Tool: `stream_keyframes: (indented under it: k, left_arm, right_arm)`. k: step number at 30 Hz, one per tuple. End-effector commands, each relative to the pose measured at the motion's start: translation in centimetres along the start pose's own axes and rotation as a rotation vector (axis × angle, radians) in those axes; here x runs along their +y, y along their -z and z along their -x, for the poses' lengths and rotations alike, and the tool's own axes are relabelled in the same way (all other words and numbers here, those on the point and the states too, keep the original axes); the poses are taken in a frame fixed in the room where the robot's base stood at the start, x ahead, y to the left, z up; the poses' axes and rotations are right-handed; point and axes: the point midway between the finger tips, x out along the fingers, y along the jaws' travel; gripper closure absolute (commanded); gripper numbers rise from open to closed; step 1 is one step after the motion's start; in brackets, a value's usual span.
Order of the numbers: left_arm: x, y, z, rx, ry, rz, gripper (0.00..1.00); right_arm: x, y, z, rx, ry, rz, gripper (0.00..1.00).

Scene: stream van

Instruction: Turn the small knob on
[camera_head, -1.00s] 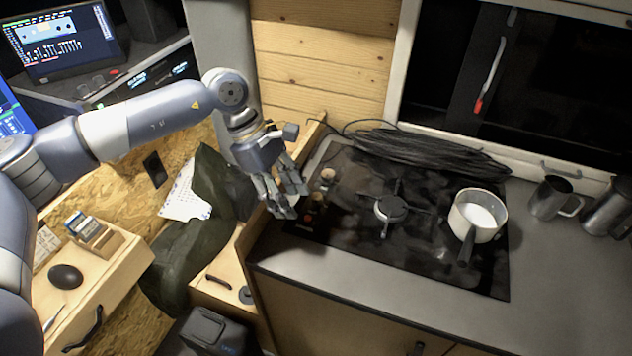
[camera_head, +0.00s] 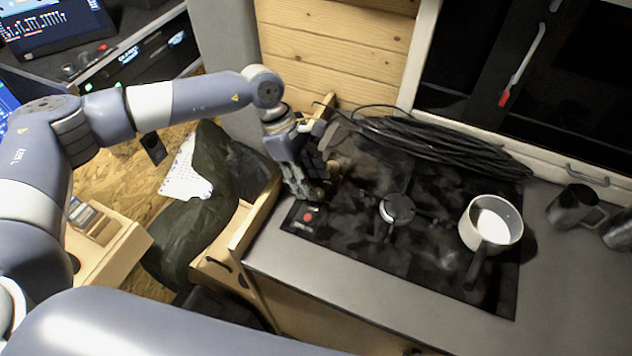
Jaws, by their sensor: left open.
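The knobs sit at the left end of the black stove top (camera_head: 350,250), and my left gripper covers most of that area. I cannot clearly make out the small knob behind the fingers, nor which way it points. My left gripper (camera_head: 314,190) is open, pointing down over the left edge of the stove, with its fingers at the knob area. Whether it touches a knob I cannot tell. A red spot (camera_head: 309,217) shows on the stove's front left corner, just below the fingertips. My right gripper is out of view.
A burner (camera_head: 397,209) is right of the gripper, and a white pot (camera_head: 490,223) stands farther right. A coil of black cable (camera_head: 440,140) lies along the back. A metal mug (camera_head: 574,209) stands on the grey counter. A dark green cloth (camera_head: 190,235) hangs at left.

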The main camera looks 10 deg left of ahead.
Motion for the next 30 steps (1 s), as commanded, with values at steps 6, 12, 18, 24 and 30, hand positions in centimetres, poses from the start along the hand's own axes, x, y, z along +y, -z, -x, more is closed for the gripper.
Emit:
stream_keyframes:
  k: [6, 12, 18, 24, 30]
  left_arm:
    - [0.0, -0.1, -2.8, 0.001, 0.001, 0.001, 0.56]
    - [0.0, 0.0, -3.7, 0.0, -0.001, 0.0, 0.56]
    - [0.0, 0.0, -3.7, 0.0, -0.001, 0.0, 0.56]
    - [0.0, 0.0, -3.7, 0.0, -0.001, 0.0, 1.0]
    - [0.0, 0.0, -3.7, 0.0, -0.002, 0.002, 1.0]
  right_arm:
    - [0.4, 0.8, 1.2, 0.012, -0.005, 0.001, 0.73]
    - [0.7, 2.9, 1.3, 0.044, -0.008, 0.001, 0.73]
    - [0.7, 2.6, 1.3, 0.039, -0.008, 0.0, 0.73]
    - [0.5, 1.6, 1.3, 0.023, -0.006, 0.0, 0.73]
    - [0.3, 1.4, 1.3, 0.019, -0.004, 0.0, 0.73]
